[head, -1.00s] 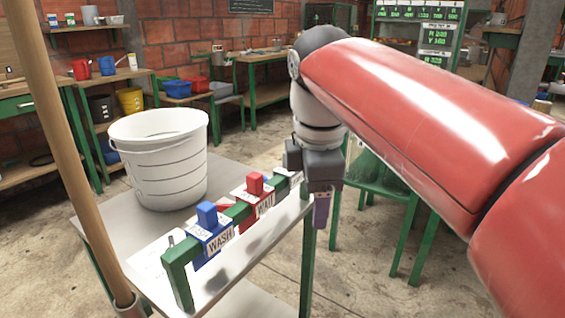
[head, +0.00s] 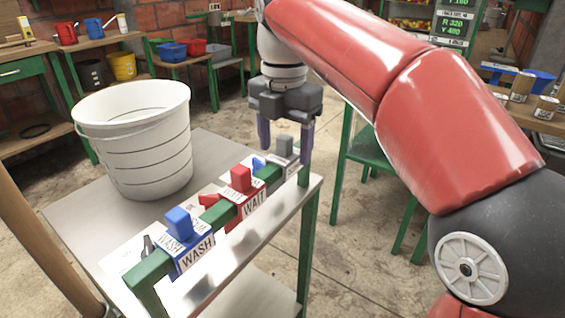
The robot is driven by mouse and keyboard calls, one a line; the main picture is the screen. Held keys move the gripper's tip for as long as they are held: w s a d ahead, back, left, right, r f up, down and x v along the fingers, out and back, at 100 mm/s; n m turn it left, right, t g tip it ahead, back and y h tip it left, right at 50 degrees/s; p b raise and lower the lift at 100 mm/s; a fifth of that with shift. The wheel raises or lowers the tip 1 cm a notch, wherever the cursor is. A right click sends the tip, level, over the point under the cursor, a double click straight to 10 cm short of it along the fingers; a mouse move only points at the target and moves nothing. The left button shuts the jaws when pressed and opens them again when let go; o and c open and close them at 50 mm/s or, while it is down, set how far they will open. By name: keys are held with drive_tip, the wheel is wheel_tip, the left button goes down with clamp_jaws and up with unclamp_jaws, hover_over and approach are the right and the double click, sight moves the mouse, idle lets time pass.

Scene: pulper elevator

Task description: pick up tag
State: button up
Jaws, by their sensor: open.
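A green rail (head: 217,215) runs along the front edge of a metal table, with tags hung over it. A blue tag (head: 180,228) marked WASH is nearest. A red tag (head: 241,182) marked WAIT is in the middle. A grey tag (head: 285,148) is near the far end, with part of another blue piece (head: 258,164) beside it. My gripper (head: 286,140) points down with its two purple fingers spread apart, over the far end of the rail. In the picture the grey tag's upright grip shows between the fingers; contact cannot be told.
A white bucket (head: 137,150) stands on the metal table (head: 75,215) left of the rail. A wooden pole (head: 35,245) rises at the left. A green chair (head: 368,150) stands to the right beyond the table. Open concrete floor lies between them.

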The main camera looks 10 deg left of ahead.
wheel_tip(320, 180, down, 2)
drive_tip(key=shift+f, duration=0.15)
drive_tip(key=c, duration=1.1)
drive_tip(key=shift+o, duration=0.2)
